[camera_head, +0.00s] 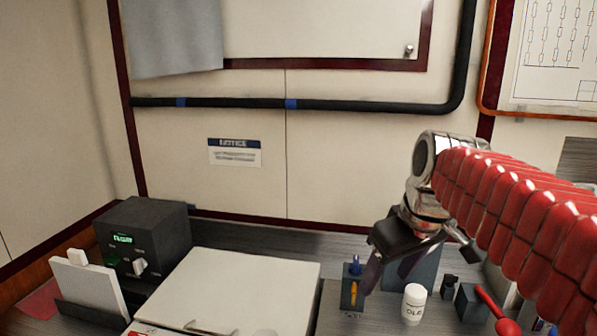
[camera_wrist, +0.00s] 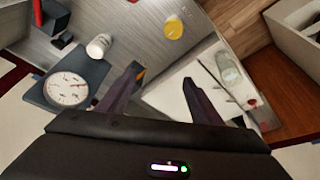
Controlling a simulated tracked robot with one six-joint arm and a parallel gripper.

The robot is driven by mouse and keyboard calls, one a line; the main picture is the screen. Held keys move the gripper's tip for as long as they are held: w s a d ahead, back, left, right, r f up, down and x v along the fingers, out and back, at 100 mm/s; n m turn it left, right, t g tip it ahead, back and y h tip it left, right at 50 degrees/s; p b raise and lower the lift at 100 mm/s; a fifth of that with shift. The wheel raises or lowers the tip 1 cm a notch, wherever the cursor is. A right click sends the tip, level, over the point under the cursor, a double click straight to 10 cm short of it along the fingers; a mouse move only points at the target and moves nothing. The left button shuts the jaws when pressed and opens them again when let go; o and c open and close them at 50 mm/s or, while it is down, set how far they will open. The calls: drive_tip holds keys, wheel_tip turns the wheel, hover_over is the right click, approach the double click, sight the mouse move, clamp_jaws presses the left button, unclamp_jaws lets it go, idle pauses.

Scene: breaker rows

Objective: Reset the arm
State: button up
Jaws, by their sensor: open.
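My arm, in a ribbed red sleeve, reaches in from the right in the head view. My gripper (camera_head: 410,262) hangs above the back of the bench, pointing down. In the wrist view its two dark fingers stand apart with nothing held between them, so my gripper (camera_wrist: 162,78) is open and empty. A small dark holder with a blue and orange pen (camera_head: 352,285) is just left of the fingers in the head view. A white bottle (camera_head: 413,303) stands in front of the gripper. It also shows in the wrist view (camera_wrist: 98,45).
A white panel (camera_head: 235,285) lies left of the gripper. A dark box with a green display (camera_head: 140,240) and white cards in a holder (camera_head: 88,285) stand further left. A round dial (camera_wrist: 68,90) shows in the wrist view. A pipe (camera_head: 350,105) crosses the wall.

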drive_tip(key=s+f+m+t+h, duration=0.1)
drive_tip(key=s+f+m, duration=0.3)
drive_tip(key=s+f, duration=0.7)
drive_tip(key=s, duration=0.4)
drive_tip(key=shift+m+t, duration=0.4)
drive_tip(key=shift+a, duration=0.1)
drive_tip(key=shift+w, duration=0.1)
drive_tip(key=shift+c, duration=0.3)
